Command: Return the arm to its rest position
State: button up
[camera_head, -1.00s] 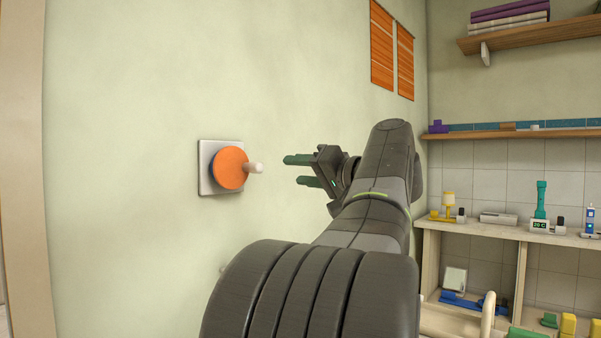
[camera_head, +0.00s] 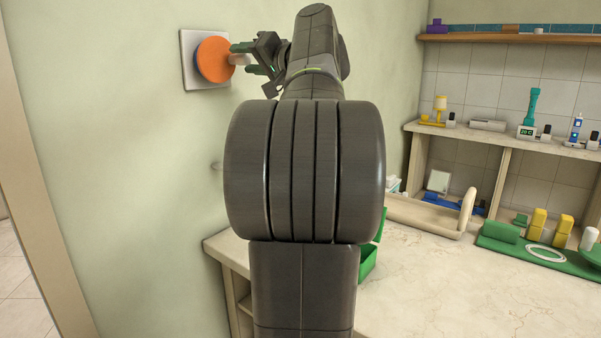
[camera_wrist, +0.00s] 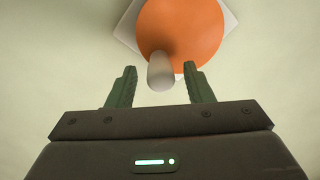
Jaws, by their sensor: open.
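My gripper (camera_head: 243,58) is open, in front of the wall at the upper left of the head view. Its two green fingers also show in the wrist view (camera_wrist: 161,88), spread apart with a gap between them. An orange round knob (camera_head: 213,59) with a pale peg (camera_head: 240,60) sits on a white square plate (camera_head: 188,75) on the wall. In the wrist view the orange knob (camera_wrist: 190,30) is beyond the fingertips and the peg (camera_wrist: 160,72) points toward the gap between them. I cannot tell whether the fingers touch the peg. My arm is stretched out toward the wall.
A marble counter (camera_head: 450,290) lies at the lower right, with a green tray (camera_head: 530,252) holding yellow and white items. A wooden shelf unit (camera_head: 480,136) and a higher wall shelf (camera_head: 520,38) stand behind it. A green box (camera_head: 367,262) is partly hidden by my arm.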

jog(key=shift+w+a, duration=0.45)
jog(key=shift+a, duration=0.15)
jog(key=v, duration=1.4)
jog(key=x, duration=1.3)
jog(key=shift+w+a, duration=0.15)
jog(key=shift+a, duration=0.15)
jog(key=shift+w+a+m+p, duration=0.15)
jog(key=shift+w+m+p, duration=0.05)
jog(key=shift+m+p, duration=0.15)
jog(key=shift+s+f+m+p, duration=0.2)
jog(key=shift+m+p, duration=0.35)
jog(key=shift+m, duration=0.5)
jog(key=shift+f+m+p, duration=0.55)
jog(key=shift+f+m, duration=0.1)
jog(key=shift+m, duration=0.65)
